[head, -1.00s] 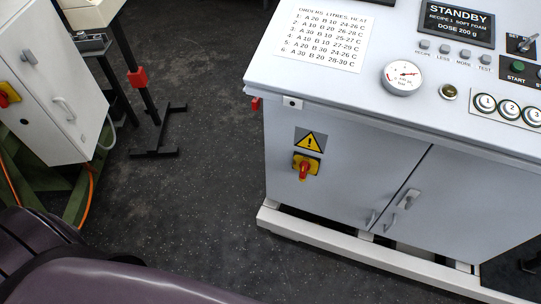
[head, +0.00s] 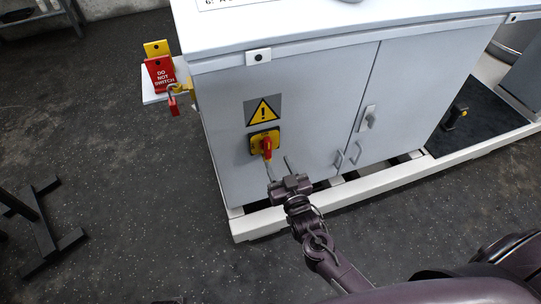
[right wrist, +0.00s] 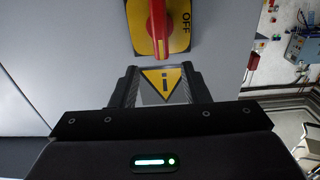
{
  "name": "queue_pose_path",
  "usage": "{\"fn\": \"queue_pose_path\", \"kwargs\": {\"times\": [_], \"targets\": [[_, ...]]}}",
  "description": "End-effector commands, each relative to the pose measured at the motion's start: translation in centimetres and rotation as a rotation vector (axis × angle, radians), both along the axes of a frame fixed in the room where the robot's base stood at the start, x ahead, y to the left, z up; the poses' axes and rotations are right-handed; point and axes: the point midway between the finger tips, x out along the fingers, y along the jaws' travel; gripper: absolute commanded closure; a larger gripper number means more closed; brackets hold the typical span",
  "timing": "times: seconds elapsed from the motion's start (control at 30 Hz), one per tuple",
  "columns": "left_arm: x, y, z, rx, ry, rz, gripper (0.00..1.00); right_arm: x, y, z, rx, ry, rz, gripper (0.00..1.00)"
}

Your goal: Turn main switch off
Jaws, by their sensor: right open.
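The main switch (head: 265,145) is a red rotary handle on a yellow plate, on the front of the grey cabinet (head: 300,120), below a warning triangle (head: 263,110). My right gripper (head: 278,165) is open and empty just below and in front of the switch. In the right wrist view, which is upside down, the red handle (right wrist: 157,22) stands upright in the picture, with the word OFF beside it on the plate. The open fingers (right wrist: 158,88) frame the inverted warning triangle and stand apart from the handle. My left gripper is out of view.
A red DO NOT SWITCH tag (head: 161,75) and a red padlock (head: 173,105) are at the cabinet's left corner. The cabinet's white base rail (head: 330,205) runs along the floor. Dark floor lies clear to the left, with a black stand foot (head: 40,225).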

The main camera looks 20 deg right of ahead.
Motion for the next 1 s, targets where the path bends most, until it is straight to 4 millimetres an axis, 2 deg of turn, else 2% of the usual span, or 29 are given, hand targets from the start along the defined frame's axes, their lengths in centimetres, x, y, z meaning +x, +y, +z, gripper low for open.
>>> {"fn": "queue_pose_path", "kwargs": {"times": [0.2, 0.4, 0.53, 0.77, 0.83, 1.0], "targets": [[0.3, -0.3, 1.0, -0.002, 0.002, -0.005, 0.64, 3.6, 0.2, 0.1, 0.002, 0.0, 0.001, 0.58], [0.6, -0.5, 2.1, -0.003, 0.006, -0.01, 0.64, 6.2, 0.2, 0.0, 0.001, 0.002, 0.001, 0.58], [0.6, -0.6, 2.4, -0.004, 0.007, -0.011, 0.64, 6.9, 0.3, 0.0, 0.001, 0.004, 0.001, 0.58], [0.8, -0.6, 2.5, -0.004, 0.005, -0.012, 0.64, 6.9, 0.3, 0.0, 0.001, 0.005, 0.001, 0.58], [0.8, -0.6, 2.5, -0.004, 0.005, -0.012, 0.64, 6.9, 0.3, 0.0, 0.001, 0.005, 0.001, 0.63], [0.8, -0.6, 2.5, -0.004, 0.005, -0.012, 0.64, 6.9, 0.3, 0.0, 0.001, 0.005, 0.001, 0.86]]}}
